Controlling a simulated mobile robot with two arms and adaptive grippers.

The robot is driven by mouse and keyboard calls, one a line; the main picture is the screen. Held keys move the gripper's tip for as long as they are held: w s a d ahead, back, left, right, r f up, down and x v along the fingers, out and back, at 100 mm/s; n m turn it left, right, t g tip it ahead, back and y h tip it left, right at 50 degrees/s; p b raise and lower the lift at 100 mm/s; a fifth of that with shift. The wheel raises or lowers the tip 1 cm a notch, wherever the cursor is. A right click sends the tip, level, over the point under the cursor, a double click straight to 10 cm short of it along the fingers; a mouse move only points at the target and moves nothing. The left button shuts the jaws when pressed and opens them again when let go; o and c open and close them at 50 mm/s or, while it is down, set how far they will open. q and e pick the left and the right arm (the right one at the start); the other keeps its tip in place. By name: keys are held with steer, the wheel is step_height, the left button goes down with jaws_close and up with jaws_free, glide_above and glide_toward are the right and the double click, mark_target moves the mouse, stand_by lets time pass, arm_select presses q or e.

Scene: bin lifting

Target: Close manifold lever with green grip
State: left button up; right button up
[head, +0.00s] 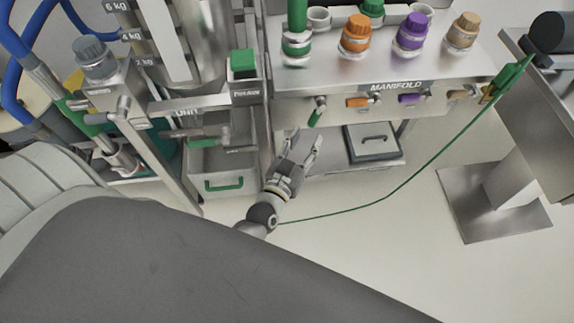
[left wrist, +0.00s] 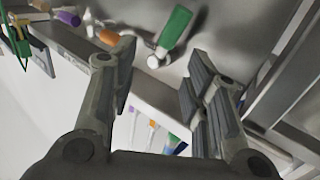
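The manifold lever with the green grip (head: 315,117) is at the left end of the manifold's front. Its grip hangs steeply down, tilted slightly left, while the other levers lie about level. In the left wrist view the green grip (left wrist: 174,29) shows beyond and between my fingertips, with its metal pivot below. My left gripper (head: 305,142) is open and empty, just below the green grip and apart from it. Its two spread fingers also show in the left wrist view (left wrist: 160,65). My right gripper is not in view.
Orange (head: 357,102), purple (head: 409,99) and tan (head: 458,95) levers sit right along the manifold (head: 335,83). A grey bin (head: 221,180) with a green handle stands left. A thin green hose (head: 432,157) crosses the floor's open space.

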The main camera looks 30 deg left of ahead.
arm_select(q)
steer(key=s+f+m+g+h+p, duration=0.1)
steer(key=s+f+g, duration=0.3)
steer(key=f, duration=0.8)
steer(key=s+d+f+m+g+h, duration=0.1)
steer(key=s+f+g, duration=0.3)
steer(key=s+f, duration=0.4)
step_height(320, 180, down, 5)
steer(key=shift+s+d+f+p, duration=0.15)
steer(key=shift+s+f+p, duration=0.1)
steer(key=shift+p, duration=0.1)
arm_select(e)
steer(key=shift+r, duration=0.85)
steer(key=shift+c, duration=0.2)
